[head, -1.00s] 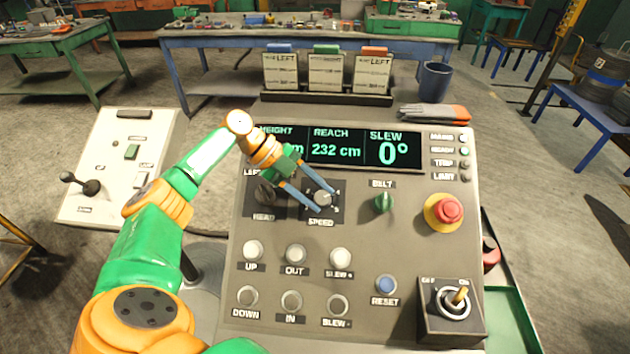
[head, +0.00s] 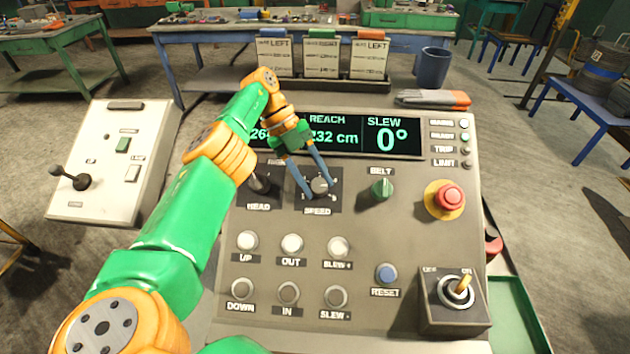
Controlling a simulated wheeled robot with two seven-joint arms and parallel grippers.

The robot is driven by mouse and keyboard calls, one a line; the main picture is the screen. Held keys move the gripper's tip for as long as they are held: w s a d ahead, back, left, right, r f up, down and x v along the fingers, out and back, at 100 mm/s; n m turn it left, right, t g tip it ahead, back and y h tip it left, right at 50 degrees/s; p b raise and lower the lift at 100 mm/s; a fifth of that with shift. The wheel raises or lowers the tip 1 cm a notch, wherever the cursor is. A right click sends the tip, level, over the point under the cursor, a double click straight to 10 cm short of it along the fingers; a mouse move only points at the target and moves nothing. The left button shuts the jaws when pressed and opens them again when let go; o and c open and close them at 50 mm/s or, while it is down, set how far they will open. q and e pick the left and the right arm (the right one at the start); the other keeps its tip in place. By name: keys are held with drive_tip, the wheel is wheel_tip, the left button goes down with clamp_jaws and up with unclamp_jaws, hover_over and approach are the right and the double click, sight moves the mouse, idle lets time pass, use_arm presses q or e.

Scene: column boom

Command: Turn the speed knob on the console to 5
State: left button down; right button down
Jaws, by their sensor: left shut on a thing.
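The speed knob (head: 319,186) is a small round grey knob on a dark plate labelled SPEED, in the upper middle of the grey console (head: 400,240). My left gripper (head: 318,190) reaches down from the upper left, its two blue fingers on either side of the knob, shut on it. The fingers and the small size hide the scale marks, so I cannot read the knob's setting. The display (head: 390,137) above shows REACH 232 cm and SLEW 0°; the height figure is partly covered by my arm. My right gripper is not in view.
The head lever (head: 259,182) stands just left of the speed knob, close to my gripper. The green belt knob (head: 381,189) and red stop button (head: 449,196) are to the right. Several push buttons lie below. Gloves (head: 433,99) lie at the console's top edge.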

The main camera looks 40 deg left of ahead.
use_arm(q)
drive_tip(key=shift+c, duration=1.9)
unclamp_jaws()
drive_tip(key=shift+r, duration=0.1)
